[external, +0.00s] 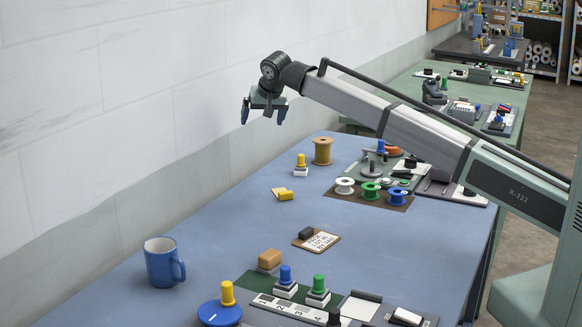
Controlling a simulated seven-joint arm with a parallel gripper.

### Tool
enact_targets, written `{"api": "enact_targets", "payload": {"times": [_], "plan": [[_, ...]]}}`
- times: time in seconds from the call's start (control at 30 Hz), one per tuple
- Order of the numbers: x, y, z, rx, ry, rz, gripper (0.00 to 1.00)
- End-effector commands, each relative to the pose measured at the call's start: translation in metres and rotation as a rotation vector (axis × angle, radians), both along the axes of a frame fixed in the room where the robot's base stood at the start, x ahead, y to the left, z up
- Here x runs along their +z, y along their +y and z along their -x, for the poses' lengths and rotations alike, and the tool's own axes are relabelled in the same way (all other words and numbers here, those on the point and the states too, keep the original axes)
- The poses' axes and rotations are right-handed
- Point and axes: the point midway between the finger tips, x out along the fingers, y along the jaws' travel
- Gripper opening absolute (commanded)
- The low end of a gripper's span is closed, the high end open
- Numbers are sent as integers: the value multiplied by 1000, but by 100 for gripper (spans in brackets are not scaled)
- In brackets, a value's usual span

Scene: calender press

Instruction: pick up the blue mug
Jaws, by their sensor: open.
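The blue mug (161,264) stands upright on the blue table at the lower left of the external view. Its inside is pale and its handle points right. My gripper (263,115) hangs in the air over the far part of the table, pointing down, with its two blue-tipped fingers apart and nothing between them. In the picture it is above and to the right of the mug, well apart from it.
Right of the mug are a tan block (270,259), a round blue base with a yellow knob (227,293) and a numbered board (288,308). A yellow piece (283,194), a brown spool (322,152) and a small clipboard (317,241) lie farther back. The table (215,225) is clear behind the mug.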

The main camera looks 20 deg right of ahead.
Motion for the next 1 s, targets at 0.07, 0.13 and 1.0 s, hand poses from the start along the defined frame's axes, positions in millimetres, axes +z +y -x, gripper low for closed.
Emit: {"api": "enact_targets", "payload": {"times": [0.07,0.13,1.0], "plan": [[-4,48,31,62,53,12,100],[-7,84,61,115,99,25,100],[-21,339,434,684,535,251,100]]}}
